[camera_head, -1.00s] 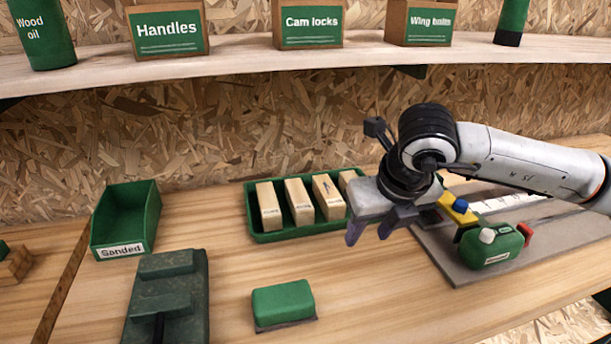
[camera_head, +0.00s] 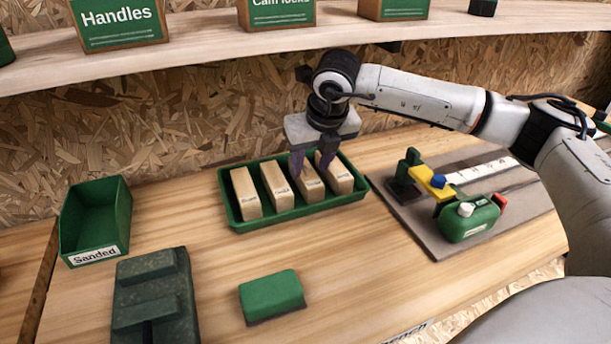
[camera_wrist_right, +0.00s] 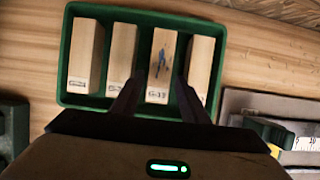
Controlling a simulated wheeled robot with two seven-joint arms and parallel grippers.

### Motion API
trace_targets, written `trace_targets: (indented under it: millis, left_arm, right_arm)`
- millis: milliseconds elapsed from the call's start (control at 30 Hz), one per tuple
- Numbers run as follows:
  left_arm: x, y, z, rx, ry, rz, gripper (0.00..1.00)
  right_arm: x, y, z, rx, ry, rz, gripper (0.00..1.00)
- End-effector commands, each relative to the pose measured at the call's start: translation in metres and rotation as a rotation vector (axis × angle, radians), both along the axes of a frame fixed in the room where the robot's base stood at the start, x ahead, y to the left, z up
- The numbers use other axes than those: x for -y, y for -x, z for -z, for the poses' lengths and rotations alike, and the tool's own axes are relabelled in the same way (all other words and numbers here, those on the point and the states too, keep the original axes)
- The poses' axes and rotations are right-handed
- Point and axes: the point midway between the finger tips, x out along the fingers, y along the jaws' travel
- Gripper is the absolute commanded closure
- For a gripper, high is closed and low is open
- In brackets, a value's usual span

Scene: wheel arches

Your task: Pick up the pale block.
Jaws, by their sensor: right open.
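Several pale wooden blocks stand in a row in a green tray, all alike in colour. The third block from the left (camera_head: 311,186) bears a blue mark and a printed label in the right wrist view (camera_wrist_right: 162,65). My right gripper (camera_head: 312,170) is open and empty above that block, pointing down. In the right wrist view its fingers (camera_wrist_right: 157,88) lie to either side of the block; I cannot tell whether they touch it. The fingers partly cover the block in the head view. My left gripper is not in view.
The green tray (camera_head: 292,214) confines the blocks, with narrow gaps between them. An empty green bin labelled Sanded (camera_head: 84,238) stands left. A green sanding block (camera_head: 271,296) and dark green fixture (camera_head: 153,296) lie in front. A grey board with a clamp (camera_head: 428,241) lies right.

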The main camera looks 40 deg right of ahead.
Motion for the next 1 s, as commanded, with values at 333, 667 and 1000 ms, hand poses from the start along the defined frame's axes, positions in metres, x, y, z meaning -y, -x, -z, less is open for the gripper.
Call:
trace_targets:
  millis: [333,667,1000]
  left_arm:
    - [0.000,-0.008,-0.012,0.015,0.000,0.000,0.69]
    - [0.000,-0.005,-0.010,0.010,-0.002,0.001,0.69]
    - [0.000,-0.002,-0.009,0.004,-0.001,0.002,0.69]
  right_arm:
    - [0.005,-0.020,0.041,-0.002,0.000,0.000,0.59]
    - [0.005,-0.022,0.046,0.000,0.000,0.000,0.64]
    - [0.006,-0.022,0.046,0.001,-0.001,0.001,0.91]
